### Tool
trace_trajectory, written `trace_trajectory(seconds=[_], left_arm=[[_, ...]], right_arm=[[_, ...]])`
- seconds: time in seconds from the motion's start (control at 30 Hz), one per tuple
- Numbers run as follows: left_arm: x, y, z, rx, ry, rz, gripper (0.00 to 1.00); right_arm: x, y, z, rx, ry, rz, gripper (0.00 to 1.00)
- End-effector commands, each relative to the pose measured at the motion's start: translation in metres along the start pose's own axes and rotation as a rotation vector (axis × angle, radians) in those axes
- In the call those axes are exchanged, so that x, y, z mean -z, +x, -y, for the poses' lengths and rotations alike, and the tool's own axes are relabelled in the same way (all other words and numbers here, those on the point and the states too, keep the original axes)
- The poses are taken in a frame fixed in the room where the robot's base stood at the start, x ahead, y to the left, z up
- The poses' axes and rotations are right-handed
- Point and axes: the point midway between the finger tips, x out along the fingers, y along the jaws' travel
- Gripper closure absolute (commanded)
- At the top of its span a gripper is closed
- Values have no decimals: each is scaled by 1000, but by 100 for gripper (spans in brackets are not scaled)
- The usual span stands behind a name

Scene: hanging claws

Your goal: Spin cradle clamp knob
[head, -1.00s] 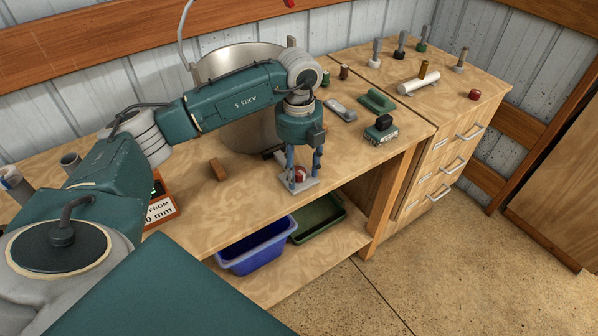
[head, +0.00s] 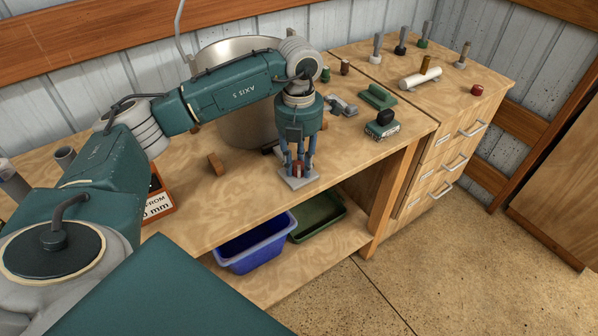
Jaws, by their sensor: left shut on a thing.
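The clamp knob (head: 298,169) is a small red piece on a light grey base plate (head: 299,183) near the front edge of the workbench. My left gripper (head: 298,168) points straight down over it, with its blue-grey fingers around the knob. The fingers are shut on the knob and hide most of it. The cradle's other parts are hidden behind the fingers. My right gripper is not in the head view.
A large metal pot (head: 240,120) stands behind my left arm. A green-and-black tool (head: 382,125) and a green float (head: 377,97) lie to the right. A blue bin (head: 255,243) sits on the shelf below.

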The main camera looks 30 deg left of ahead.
Motion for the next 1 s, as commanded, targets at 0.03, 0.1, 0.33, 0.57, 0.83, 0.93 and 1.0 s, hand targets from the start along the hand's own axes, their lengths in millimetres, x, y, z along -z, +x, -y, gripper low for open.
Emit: trace_trajectory(seconds=[0.03,0.1,0.33,0.57,0.83,0.93,1.0], left_arm=[[0,2,0,-1,78,1,100],[0,2,0,-1,178,0,100],[0,0,0,1,294,0,100],[0,0,0,1,309,0,100],[-1,2,0,-1,724,2,100],[0,2,0,0,906,1,100],[0,2,0,0,1033,1,100]], right_arm=[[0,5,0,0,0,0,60],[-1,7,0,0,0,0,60],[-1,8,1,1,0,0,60],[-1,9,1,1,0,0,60],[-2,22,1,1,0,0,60],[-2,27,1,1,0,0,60],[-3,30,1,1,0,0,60]])
